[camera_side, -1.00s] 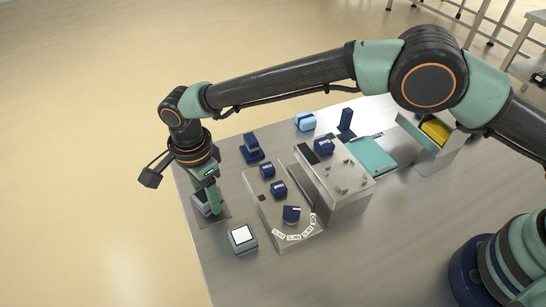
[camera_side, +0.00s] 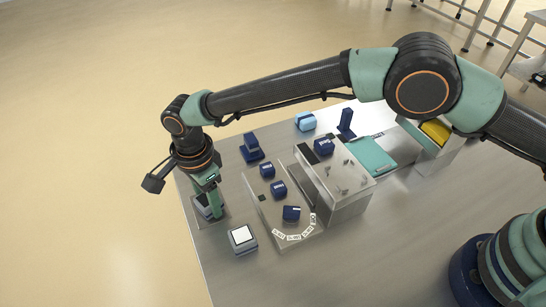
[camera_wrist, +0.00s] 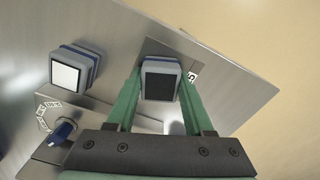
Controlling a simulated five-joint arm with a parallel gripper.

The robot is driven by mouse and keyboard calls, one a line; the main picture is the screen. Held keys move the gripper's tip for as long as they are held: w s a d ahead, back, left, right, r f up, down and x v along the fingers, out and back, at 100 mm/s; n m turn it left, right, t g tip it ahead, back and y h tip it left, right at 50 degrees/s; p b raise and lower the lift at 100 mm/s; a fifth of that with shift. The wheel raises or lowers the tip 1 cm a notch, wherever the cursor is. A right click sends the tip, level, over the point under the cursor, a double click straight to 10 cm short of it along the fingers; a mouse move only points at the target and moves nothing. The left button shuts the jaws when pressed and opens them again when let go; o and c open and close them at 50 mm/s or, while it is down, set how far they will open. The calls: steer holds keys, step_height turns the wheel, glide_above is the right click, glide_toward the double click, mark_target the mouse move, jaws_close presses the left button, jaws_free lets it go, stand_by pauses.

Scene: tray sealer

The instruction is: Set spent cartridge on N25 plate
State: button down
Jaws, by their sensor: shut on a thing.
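A cartridge with a dark top and grey-blue sides (camera_wrist: 160,80) is between my gripper's green fingers (camera_wrist: 162,98) in the wrist view, and my gripper is shut on it. In the side view my gripper (camera_side: 213,203) points down at the table's left corner, and the cartridge (camera_side: 202,207) is partly behind a finger. A flat grey plate (camera_wrist: 150,46) lies under the cartridge, with a label partly hidden and ending in 5. The cartridge looks upright and within the plate's outline; I cannot tell whether it touches.
A white-topped cartridge (camera_side: 242,237) stands beside the plate, near the table edge. A low metal platform (camera_side: 262,213) carries several navy blocks and white labels. A taller metal box (camera_side: 347,200) stands to its right. A navy stand (camera_side: 252,150) is behind. The front table is clear.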

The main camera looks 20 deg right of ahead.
steer(key=shift+c, duration=1)
jaws_free()
steer(key=shift+r, duration=4)
